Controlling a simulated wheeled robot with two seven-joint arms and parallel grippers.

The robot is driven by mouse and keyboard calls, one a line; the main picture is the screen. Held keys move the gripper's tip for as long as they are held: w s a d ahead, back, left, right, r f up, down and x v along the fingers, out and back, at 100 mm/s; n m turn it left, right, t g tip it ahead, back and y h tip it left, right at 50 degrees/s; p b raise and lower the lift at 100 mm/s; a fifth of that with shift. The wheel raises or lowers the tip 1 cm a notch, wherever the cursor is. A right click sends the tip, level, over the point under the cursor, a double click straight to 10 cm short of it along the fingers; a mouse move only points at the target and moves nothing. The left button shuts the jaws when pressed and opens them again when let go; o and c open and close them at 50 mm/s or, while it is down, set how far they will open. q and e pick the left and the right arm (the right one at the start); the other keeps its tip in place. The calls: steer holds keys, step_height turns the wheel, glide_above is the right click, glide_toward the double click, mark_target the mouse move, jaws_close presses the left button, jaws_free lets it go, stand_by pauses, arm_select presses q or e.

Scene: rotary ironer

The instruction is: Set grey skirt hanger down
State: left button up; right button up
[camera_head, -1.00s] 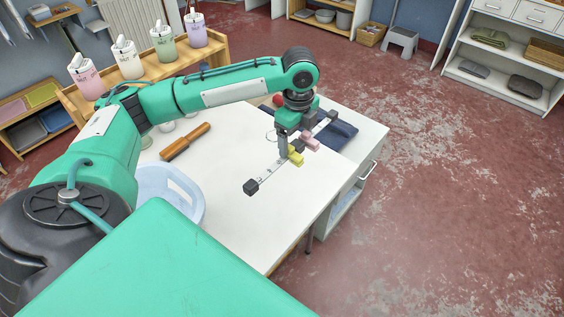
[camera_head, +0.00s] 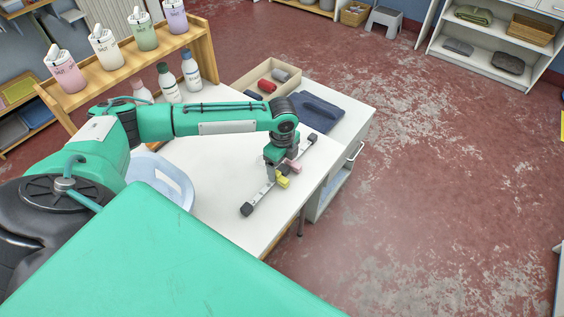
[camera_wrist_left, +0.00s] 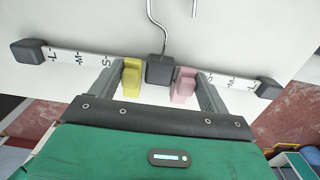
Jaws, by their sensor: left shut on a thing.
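The grey skirt hanger (camera_head: 263,192) is a pale straight bar with dark end blocks. It lies slantwise over the white table top (camera_head: 225,205), near its right edge. My left gripper (camera_head: 288,174), with one yellow and one pink fingertip, is shut on the hanger's dark middle block. The wrist view shows the same hold: the block sits between the fingertips (camera_wrist_left: 159,78), size letters run along the hanger's bar (camera_wrist_left: 85,57), and its wire hook points up the picture. I cannot tell whether the hanger touches the table. My right gripper is not in view.
A pale blue basin (camera_head: 178,183) stands left of the hanger. Behind my arm are several bottles (camera_head: 191,70), a box with red and grey rolls (camera_head: 243,82) and a dark blue item (camera_head: 320,114). A white drawer unit (camera_head: 345,165) adjoins the table's right side.

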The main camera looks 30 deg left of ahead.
mark_target(282, 167)
arm_select(q)
steer(key=o, duration=1)
steer(key=shift+f, duration=0.1)
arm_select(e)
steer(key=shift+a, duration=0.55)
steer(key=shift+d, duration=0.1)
arm_select(q)
steer(key=shift+r, duration=0.3)
step_height(282, 167, up, 12)
steer(key=shift+f+b, duration=0.15)
steer(key=shift+b, duration=0.15)
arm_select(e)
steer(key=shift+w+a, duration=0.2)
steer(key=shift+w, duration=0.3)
